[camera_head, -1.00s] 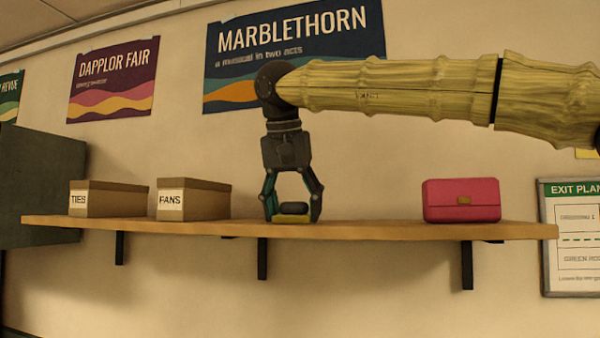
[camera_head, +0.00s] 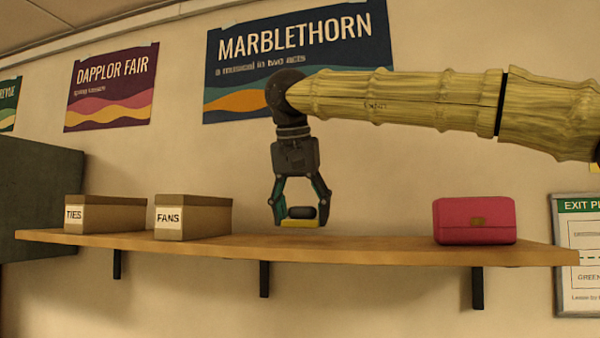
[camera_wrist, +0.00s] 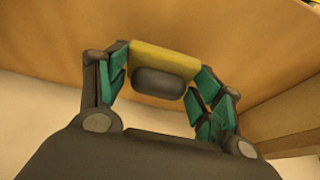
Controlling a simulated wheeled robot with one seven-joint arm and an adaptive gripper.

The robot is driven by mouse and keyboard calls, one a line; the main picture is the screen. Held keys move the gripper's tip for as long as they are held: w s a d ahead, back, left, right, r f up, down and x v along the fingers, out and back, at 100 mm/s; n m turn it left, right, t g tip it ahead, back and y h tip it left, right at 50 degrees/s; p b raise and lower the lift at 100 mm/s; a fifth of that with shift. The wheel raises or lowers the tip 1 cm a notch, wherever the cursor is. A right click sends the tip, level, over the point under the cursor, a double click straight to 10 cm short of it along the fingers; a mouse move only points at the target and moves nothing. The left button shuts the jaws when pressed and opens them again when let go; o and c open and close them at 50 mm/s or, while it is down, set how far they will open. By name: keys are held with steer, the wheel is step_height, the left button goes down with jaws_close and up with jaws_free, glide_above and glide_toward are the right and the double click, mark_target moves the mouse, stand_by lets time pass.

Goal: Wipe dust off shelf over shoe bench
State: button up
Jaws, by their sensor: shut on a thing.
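My gripper (camera_head: 301,211) hangs below my arm over the middle of the shelf (camera_head: 345,247). Its green-padded fingers are shut on the dark grip of a yellow wiping pad (camera_head: 300,224). The pad appears a little above the shelf board, with a narrow gap of wall under it. In the wrist view the yellow pad (camera_wrist: 165,60) and its dark rounded grip (camera_wrist: 160,82) sit between the fingers, with brown wood behind. I cannot make out dust on the board. The shoe bench is not in view.
Boxes labelled TIES (camera_head: 108,214) and FANS (camera_head: 193,217) stand on the shelf left of my gripper. Board between the FANS box and the bag is clear. A grey panel (camera_head: 40,200) stands at far left.

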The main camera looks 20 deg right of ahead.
steer(key=shift+p+v, duration=0.75)
steer(key=shift+v, duration=0.35)
steer(key=shift+w+d+r+p, duration=0.15)
steer(key=shift+w+r+p, duration=0.05)
steer(key=shift+r+p, duration=0.35)
steer(key=shift+w+d+r+p, duration=0.1)
steer(key=shift+w+r+p, duration=0.1)
steer(key=shift+r+p, duration=0.3)
steer(key=shift+p+v, duration=0.75)
steer(key=shift+p, duration=0.1)
steer(key=shift+w+d, duration=0.1)
steer(key=shift+d, duration=0.05)
steer(key=shift+f, duration=0.1)
